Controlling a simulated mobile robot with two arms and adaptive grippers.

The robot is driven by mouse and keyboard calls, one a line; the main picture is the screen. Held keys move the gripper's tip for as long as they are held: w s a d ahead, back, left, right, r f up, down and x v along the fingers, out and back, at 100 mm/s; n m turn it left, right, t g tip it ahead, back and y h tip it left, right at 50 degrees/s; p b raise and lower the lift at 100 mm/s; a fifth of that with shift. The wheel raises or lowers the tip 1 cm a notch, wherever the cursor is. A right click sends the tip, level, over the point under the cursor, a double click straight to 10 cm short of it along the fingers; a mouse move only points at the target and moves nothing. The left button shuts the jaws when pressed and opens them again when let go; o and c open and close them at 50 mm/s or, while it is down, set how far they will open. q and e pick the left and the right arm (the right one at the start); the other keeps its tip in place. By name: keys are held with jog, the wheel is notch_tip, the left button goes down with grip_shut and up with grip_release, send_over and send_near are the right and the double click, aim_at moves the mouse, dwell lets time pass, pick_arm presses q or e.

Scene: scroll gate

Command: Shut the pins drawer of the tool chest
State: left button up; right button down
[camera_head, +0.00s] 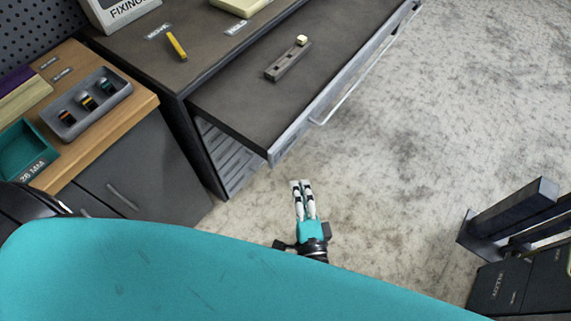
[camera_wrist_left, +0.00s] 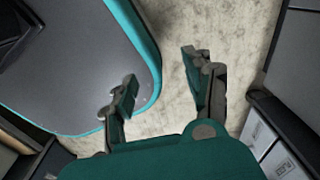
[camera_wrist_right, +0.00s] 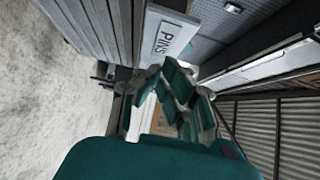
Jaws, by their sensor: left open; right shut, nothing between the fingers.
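The tool chest (camera_head: 215,65) stands at the upper middle of the head view. One drawer (camera_head: 235,115) is pulled out, its dark floor bare but for a small grey block with a pale knob. A long handle (camera_head: 335,105) runs along its grey front. My right gripper (camera_head: 301,184) is shut and empty, below the drawer's near front corner in the picture. In the right wrist view a white label reading PINS (camera_wrist_right: 168,38) is just beyond the shut fingers (camera_wrist_right: 178,90); I cannot tell whether they touch anything. My left gripper (camera_wrist_left: 160,68) is open and empty, over floor.
A wooden-topped bench (camera_head: 135,100) at left holds a grey tray (camera_head: 118,78) with small parts and a teal bin (camera_head: 18,145). A FIXINGS box (camera_head: 125,10) is on top of the chest. Dark posts (camera_head: 515,210) stand at lower right. The concrete floor (camera_head: 440,120) on the right is clear.

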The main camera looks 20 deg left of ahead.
aim_at(282, 152)
pick_arm(q)
jog(key=shift+w+r+p, duration=0.4)
jog(key=shift+w+r, duration=0.2)
jog(key=shift+w, duration=0.15)
pick_arm(e)
jog(key=shift+w+a, duration=1.1)
jog(key=shift+a, duration=0.25)
jog(key=shift+w+a, duration=1.1)
jog(key=shift+a, duration=0.2)
pick_arm(q)
jog(key=shift+s, duration=0.15)
